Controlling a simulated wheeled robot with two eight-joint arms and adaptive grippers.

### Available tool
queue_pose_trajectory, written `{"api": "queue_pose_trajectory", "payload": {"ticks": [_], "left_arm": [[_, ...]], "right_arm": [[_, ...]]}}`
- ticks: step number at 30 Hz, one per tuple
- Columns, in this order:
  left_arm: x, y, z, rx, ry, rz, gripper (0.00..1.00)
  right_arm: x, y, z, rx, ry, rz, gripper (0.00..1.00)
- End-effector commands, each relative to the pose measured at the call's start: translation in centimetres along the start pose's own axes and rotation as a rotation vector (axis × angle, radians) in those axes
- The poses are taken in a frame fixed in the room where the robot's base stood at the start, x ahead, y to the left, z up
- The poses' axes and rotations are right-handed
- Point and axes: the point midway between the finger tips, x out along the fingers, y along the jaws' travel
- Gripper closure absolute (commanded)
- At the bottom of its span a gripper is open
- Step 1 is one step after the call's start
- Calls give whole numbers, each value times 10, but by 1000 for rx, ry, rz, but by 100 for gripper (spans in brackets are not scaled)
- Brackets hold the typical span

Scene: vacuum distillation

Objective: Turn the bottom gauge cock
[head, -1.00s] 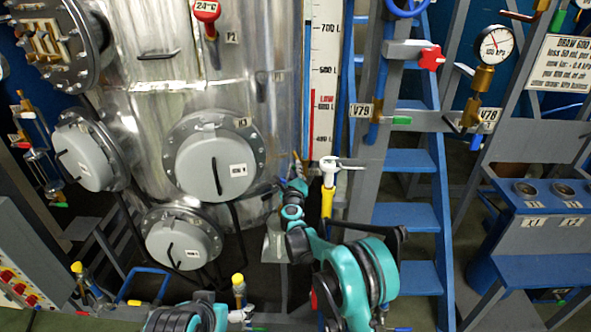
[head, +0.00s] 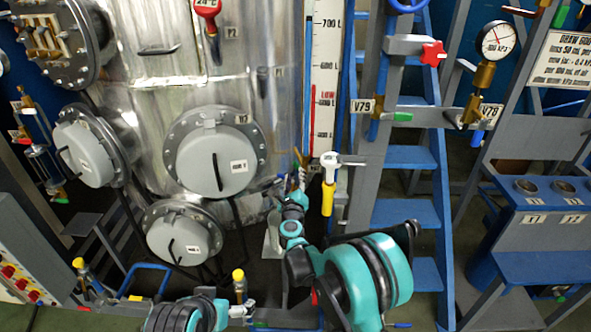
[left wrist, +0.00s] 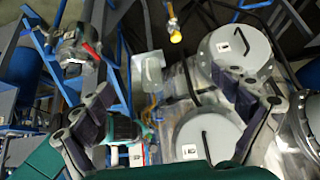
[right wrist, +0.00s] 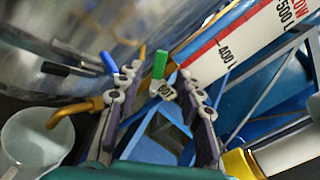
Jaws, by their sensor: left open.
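In the right wrist view, a small cock with a green handle (right wrist: 160,65) and a white tag (right wrist: 165,91) shows just beyond my right gripper (right wrist: 160,92). It lies between the two fingers in the picture; I see no contact, and the depth is unclear. The right gripper is open. In the head view my right gripper (head: 297,182) is small and reaches near the foot of the level scale (head: 325,80); the cock is hard to make out there. A blue handle (right wrist: 108,63) shows by the left finger. My left gripper (left wrist: 168,105) is open and empty, facing the vessel's lower covers.
The metal vessel (head: 260,100) and blue ladder (head: 410,215) flank the area.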

Motion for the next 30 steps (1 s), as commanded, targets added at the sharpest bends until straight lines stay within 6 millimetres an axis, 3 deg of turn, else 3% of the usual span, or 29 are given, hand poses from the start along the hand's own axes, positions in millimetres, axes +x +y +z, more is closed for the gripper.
{"api": "queue_pose_trajectory", "payload": {"ticks": [6, 18, 23, 29, 30], "left_arm": [[0, 0, 0, 0, 0, 0, 3], [0, 0, 0, 0, 0, 0, 3], [-4, 0, -3, 0, 0, 0, 45], [-28, 0, -20, 0, 0, 0, 98], [-34, 0, -24, 0, 0, 0, 100]], "right_arm": [[-36, 0, 0, 0, 0, 0, 64], [-45, 0, 0, 0, 0, 0, 64], [-47, -14, 15, -51, -21, 7, 64], [-73, -81, 93, -406, -151, 71, 64], [-83, -96, 109, -508, -182, 92, 64]]}}
